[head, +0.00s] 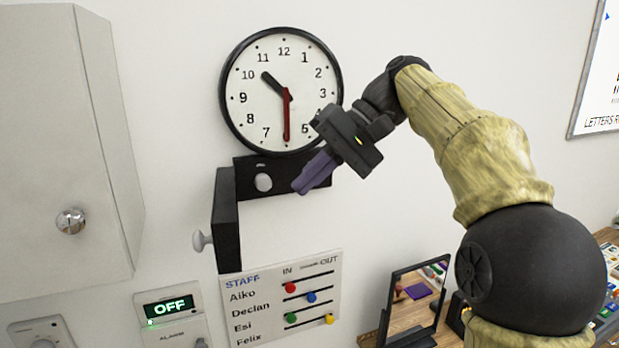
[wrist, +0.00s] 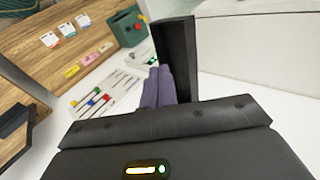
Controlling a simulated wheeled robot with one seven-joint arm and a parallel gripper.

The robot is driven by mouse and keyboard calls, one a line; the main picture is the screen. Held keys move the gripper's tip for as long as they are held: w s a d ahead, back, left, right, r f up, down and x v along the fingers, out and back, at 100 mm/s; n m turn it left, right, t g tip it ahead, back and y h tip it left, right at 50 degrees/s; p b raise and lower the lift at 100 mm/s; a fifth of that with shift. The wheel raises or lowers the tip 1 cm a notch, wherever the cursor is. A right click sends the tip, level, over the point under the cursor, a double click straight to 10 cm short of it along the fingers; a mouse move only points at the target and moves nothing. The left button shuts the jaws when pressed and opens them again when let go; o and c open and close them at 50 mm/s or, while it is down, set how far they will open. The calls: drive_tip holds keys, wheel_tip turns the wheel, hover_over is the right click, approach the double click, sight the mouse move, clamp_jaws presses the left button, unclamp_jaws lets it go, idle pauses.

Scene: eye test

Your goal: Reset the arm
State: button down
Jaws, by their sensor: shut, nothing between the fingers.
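My gripper (head: 302,185) is in front of the white wall, just below the clock (head: 283,85). Its purple fingers are together with nothing between them, and point down and left. In the head view they overlap the right part of a black box (head: 247,178) with a grey knob. In the wrist view the closed fingers (wrist: 158,82) show beside a black panel (wrist: 178,45). I cannot tell whether they touch it. My arm comes in from the right, bent at the elbow.
A black door-like panel (head: 228,225) with a pale knob juts out below the clock. A grey cabinet (head: 60,130) is at left. A staff board (head: 262,310), an alarm panel reading OFF (head: 170,306) and a framed mirror (head: 415,300) are below.

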drive_tip(key=w+d+f+m+t+h+b, duration=0.1)
drive_tip(key=d+f+m+h+b, duration=0.1)
drive_tip(key=f, duration=1)
drive_tip(key=w+d+f+m+t+h+b, duration=0.1)
drive_tip(key=d+f+m+t+h, duration=0.15)
drive_tip(key=f, duration=0.95)
drive_tip(key=s+d+f+n+h+b, duration=0.1)
drive_tip(key=s+d+f+h, duration=0.1)
drive_tip(key=s+f, duration=0.4)
drive_tip(key=s+d+f+n+h+b, duration=0.1)
drive_tip(key=s+d+f, duration=0.4)
drive_tip(key=f, duration=0.9)
drive_tip(key=shift+s+d+f+t+h+b, duration=0.15)
drive_tip(key=shift+s+f+t+h+b, duration=0.35)
drive_tip(key=shift+s+h, duration=0.5)
drive_tip(key=shift+r+n, duration=0.1)
drive_tip(key=shift+n, duration=0.15)
